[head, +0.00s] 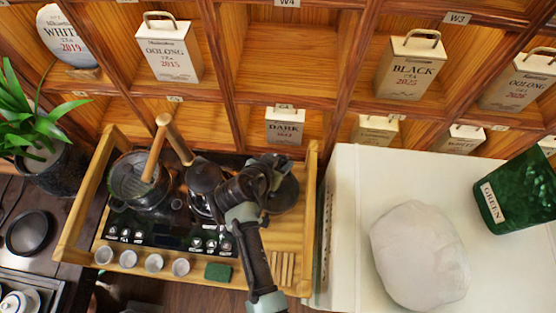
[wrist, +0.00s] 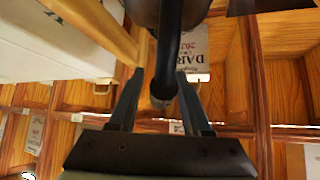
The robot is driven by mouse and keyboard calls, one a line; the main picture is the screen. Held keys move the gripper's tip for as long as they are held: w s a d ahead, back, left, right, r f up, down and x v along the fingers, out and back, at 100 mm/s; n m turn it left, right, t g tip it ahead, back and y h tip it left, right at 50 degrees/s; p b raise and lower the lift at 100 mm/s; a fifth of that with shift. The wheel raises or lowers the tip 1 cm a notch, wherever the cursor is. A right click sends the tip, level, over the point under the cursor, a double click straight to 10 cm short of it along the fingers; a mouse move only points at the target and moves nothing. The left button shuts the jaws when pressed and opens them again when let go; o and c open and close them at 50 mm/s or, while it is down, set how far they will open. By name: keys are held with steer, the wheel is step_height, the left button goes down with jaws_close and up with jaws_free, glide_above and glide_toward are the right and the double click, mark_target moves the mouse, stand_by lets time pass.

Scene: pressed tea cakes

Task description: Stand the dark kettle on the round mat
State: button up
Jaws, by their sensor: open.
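My gripper (head: 262,172) reaches over the right part of the wooden tray and covers part of a dark round body, which looks like the dark kettle (head: 287,194). In the wrist view, a dark rod-like handle (wrist: 167,45) runs down between the two spread fingers of my gripper (wrist: 160,74). The kettle's dark body shows at the top edge of that view. The fingers are open on both sides of the handle; contact cannot be made out. A dark round disc (head: 29,233) on the far left table may be the round mat, but I cannot be sure.
The tray (head: 304,190) has raised wooden sides. A glass kettle (head: 140,185) with a wooden handle and another dark pot (head: 203,176) stand left of my gripper. Several small cups (head: 154,263) line the front. A shelf with tins (head: 285,126) rises behind; a white counter (head: 345,210) lies right.

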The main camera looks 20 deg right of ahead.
steer(key=shift+r, duration=0.2)
steer(key=b+v, duration=0.1)
steer(key=v, duration=1.1)
steer(key=w+a+r+n+t+y, duration=0.1)
steer(key=w+r+t, duration=0.25)
steer(key=r, duration=0.65)
steer(key=w+a+r+n+t+y, duration=0.1)
steer(key=w+a+r+n+t, duration=0.2)
steer(key=r, duration=0.7)
steer(key=w+r+t+y, duration=0.1)
steer(key=w+r+t, duration=0.35)
steer(key=r, duration=0.65)
steer(key=s+r+n+t+y, duration=0.1)
steer(key=s+r+t, duration=0.2)
steer(key=r, duration=0.7)
steer(key=s+r+n+t+y, duration=0.1)
steer(key=s+r, duration=0.4)
steer(key=r, duration=0.5)
steer(key=s+r+n+t+y, duration=0.1)
steer(key=s+r+n+t, duration=0.2)
steer(key=r, duration=0.7)
steer(key=s+a+t, duration=0.1)
steer(key=s+t, duration=0.1)
steer(key=t, duration=0.1)
steer(key=shift+f, duration=0.1)
step_height(320, 180, down, 4)
steer(key=b, duration=0.4)
steer(key=shift+w+f, duration=0.1)
steer(key=shift+f, duration=0.05)
